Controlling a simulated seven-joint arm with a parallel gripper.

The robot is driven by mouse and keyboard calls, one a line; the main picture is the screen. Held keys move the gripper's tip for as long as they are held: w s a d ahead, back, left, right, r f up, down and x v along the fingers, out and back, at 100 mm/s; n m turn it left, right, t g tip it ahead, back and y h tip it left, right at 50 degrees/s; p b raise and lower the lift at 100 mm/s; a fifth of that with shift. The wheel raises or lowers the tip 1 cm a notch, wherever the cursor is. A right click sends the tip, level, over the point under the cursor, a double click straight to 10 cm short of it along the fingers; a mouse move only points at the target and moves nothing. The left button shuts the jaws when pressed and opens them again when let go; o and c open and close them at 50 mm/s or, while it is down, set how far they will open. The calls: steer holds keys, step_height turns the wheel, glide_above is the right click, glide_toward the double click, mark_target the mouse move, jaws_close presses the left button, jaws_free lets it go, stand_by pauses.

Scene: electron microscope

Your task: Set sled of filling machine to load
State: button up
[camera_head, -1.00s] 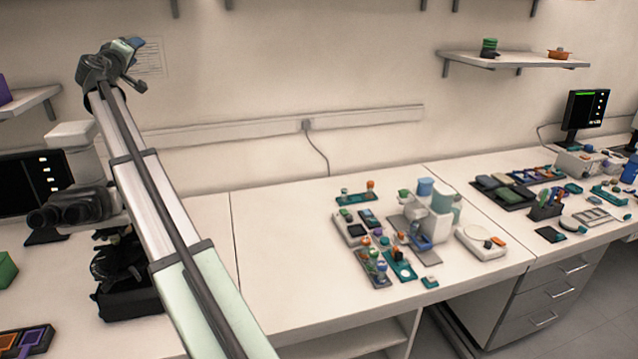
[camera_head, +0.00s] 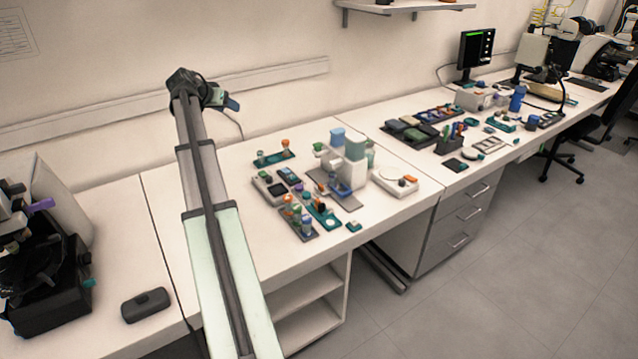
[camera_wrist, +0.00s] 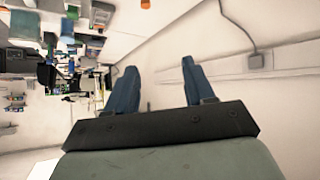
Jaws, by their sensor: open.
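What looks like the filling machine (camera_head: 354,165) stands on the middle bench, a white and pale-green block with a blue-topped part at its back left. A small blue item sits at its front on a grey base; I cannot make out the sled or its position at this size. My gripper (camera_head: 226,101) is raised above the bench, to the left of the machine and well apart from it. In the wrist view my gripper (camera_wrist: 158,82) shows two blue fingers spread apart with nothing between them.
Small trays with coloured parts (camera_head: 300,215) lie left of the machine. A white round-topped device (camera_head: 394,180) stands to its right. A dark case (camera_head: 146,305) and a black instrument (camera_head: 45,270) are at the left.

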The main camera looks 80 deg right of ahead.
steer(key=s+d+f+m+g+y, duration=0.1)
steer(key=s+f+m+y, duration=0.1)
steer(key=s+f, duration=0.35)
steer(key=s+f+m+y, duration=0.1)
steer(key=s+f+m, duration=0.15)
steer(key=s, duration=0.55)
steer(key=m+y, duration=0.4)
glide_toward(321, 185)
steer(key=x, duration=0.8)
steer(key=shift+f, duration=0.4)
steer(key=shift+c, duration=0.4)
jaws_close()
